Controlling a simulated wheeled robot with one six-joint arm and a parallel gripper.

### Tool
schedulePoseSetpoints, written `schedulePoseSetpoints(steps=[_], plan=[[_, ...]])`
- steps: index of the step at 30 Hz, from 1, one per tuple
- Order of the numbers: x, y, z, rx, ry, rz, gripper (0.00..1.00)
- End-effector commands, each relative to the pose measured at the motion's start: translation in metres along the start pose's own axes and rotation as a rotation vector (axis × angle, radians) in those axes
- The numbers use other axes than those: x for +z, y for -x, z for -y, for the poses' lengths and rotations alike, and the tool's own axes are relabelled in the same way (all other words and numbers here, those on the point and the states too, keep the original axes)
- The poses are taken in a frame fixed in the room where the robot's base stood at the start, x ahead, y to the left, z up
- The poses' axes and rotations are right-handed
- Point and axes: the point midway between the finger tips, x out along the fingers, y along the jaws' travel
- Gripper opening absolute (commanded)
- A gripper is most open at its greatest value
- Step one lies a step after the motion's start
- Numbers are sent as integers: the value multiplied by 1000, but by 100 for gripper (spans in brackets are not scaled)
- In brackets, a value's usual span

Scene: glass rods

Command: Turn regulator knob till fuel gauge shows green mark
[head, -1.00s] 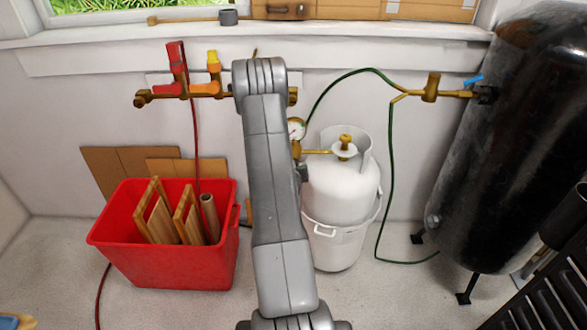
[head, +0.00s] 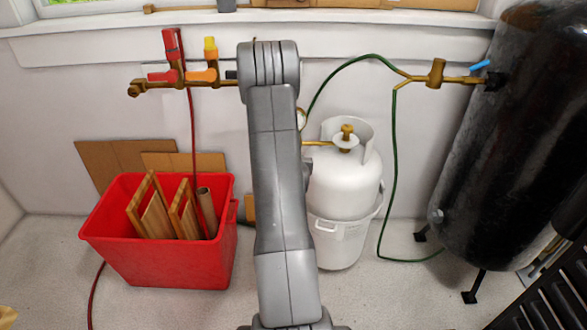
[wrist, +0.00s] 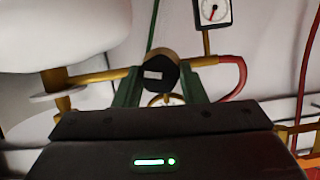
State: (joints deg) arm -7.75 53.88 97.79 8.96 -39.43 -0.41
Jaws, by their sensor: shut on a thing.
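The regulator knob (wrist: 160,72) is black with a white mark, on a brass fitting in the wrist view. My gripper (wrist: 160,88) has its green fingers on both sides of it and is shut on it. The fuel gauge (wrist: 213,11) is a pale dial with a red needle, at the top of the wrist view and partly cut off. I cannot make out a green mark on it. In the head view a sliver of a gauge (head: 301,119) shows beside my arm, which hides the knob and my gripper.
The white gas tank (head: 343,185) stands right of my arm, with a brass valve (head: 346,137). A red crate (head: 165,260) with wooden pieces stands at left. A large black tank (head: 500,170) stands at right. Green and red hoses run along the wall.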

Motion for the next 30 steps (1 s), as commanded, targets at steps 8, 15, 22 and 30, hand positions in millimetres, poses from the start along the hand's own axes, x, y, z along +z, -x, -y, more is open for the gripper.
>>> schedulePoseSetpoints(steps=[8, 15, 22, 30], plan=[[8, -3, -4, -92, -225, -2, 15], [5, -2, -5, -180, -435, 0, 15], [4, -2, -6, -265, -638, 0, 15], [5, -2, -7, -363, -877, 0, 15]])
